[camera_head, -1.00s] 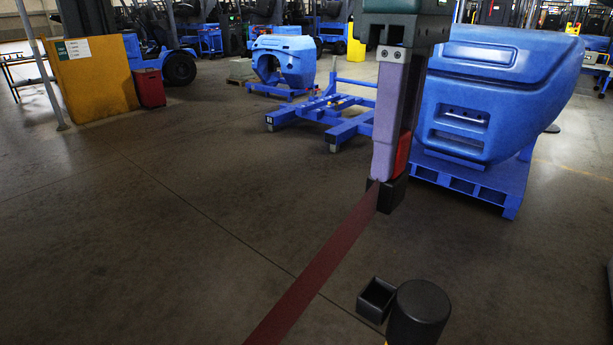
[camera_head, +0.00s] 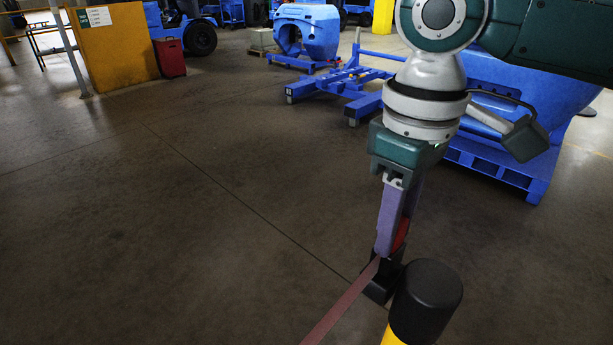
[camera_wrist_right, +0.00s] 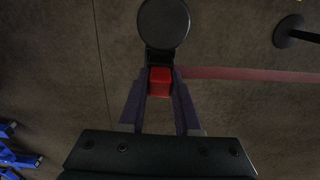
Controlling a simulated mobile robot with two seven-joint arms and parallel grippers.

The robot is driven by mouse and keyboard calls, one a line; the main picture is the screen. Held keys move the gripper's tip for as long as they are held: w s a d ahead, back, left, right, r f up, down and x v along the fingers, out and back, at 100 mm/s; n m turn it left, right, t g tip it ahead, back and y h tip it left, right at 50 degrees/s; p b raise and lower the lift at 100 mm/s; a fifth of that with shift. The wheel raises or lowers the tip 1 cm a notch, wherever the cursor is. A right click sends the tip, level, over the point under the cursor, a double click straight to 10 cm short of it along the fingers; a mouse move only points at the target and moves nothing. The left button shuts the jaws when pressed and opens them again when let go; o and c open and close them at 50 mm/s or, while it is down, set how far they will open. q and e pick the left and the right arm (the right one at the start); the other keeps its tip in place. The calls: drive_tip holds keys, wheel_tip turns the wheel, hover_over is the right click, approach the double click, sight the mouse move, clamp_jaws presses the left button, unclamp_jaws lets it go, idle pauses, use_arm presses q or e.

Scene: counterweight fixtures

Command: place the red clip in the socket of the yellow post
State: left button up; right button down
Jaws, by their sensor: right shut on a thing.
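The post has a black cap (camera_head: 426,302) and a yellow body (camera_head: 394,338) at the bottom of the head view. Its black socket (camera_head: 379,290) sits on the cap's left side. My right gripper (camera_head: 390,252), with purple fingers, points down at the socket and is shut on the red clip (camera_head: 402,233). In the right wrist view the red clip (camera_wrist_right: 160,82) lies between the fingers, close against the black cap (camera_wrist_right: 164,23). The fingertips hide the socket's opening, so I cannot tell whether the clip is inside it. My left gripper is not in view.
A dark red belt (camera_head: 338,305) runs from the clip toward the lower left; it also shows in the wrist view (camera_wrist_right: 250,74). A black round base (camera_wrist_right: 288,31) stands at the upper right there. Blue pallet (camera_head: 500,165) lies behind; the floor at left is clear.

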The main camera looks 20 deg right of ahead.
sight(387, 265)
wheel_tip(387, 265, down, 4)
drive_tip(key=shift+r+b, duration=0.1)
drive_tip(key=shift+b, duration=0.25)
drive_tip(key=shift+f, duration=0.3)
drive_tip(key=c, duration=0.6)
unclamp_jaws()
